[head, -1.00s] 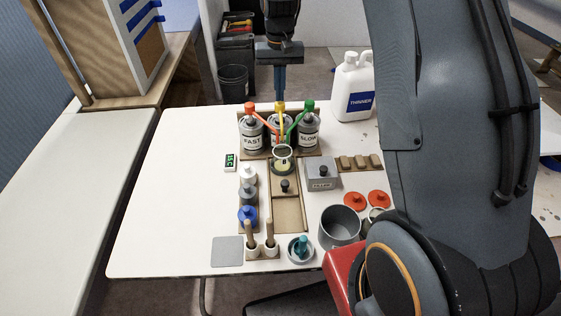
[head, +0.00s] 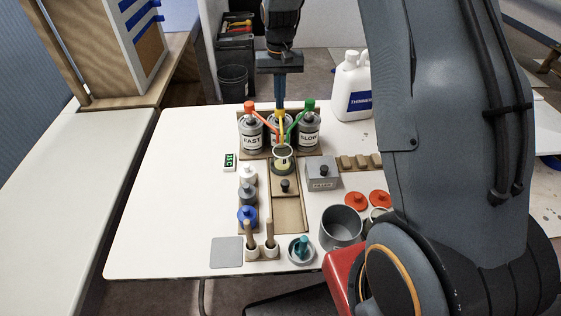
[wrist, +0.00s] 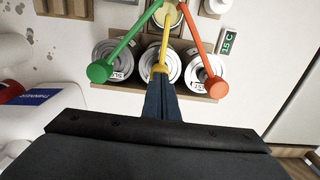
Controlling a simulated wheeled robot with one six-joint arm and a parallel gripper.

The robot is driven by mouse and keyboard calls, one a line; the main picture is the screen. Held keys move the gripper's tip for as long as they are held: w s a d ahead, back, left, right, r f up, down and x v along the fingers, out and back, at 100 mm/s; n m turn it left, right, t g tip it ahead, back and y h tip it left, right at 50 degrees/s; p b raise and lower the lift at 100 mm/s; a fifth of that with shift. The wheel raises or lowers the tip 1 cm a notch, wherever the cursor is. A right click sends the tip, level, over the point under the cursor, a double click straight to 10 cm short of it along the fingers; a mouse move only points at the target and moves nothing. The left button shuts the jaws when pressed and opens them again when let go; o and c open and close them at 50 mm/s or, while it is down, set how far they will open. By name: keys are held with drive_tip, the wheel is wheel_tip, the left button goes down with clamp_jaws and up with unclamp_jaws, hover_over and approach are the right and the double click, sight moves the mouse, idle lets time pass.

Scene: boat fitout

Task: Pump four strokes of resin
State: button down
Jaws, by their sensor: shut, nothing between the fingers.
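Three resin cans stand in a row in a wooden rack: a left one labelled FAST (head: 253,140), a right one labelled SLOW (head: 309,137), and a middle one (wrist: 162,63) with a yellow pump (wrist: 163,45). Their red pump (head: 250,106), green pump (head: 310,105) and yellow pump have spouts leading toward a small cup (head: 283,154) in front of the rack. My gripper (head: 280,106) is shut and empty, pointing down, with its tips at the top of the yellow pump head. The fingers hide part of that head and the middle can.
The red and green pumps stand close on either side of my fingers. A white THINNER jug (head: 355,88) is behind right. A FILLER box (head: 322,174), grey pot (head: 341,227) and small bottles are nearer. The table's left side is clear.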

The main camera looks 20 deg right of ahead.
idle(0.3)
drive_tip(key=shift+r+p, duration=1.25)
drive_tip(key=shift+r, duration=0.5)
drive_tip(key=shift+f, duration=0.15)
drive_tip(key=shift+f+b, duration=0.75)
drive_tip(key=shift+f, duration=1)
drive_tip(key=shift+r, duration=0.15)
drive_tip(key=shift+r+p, duration=1.2)
drive_tip(key=shift+r, duration=0.55)
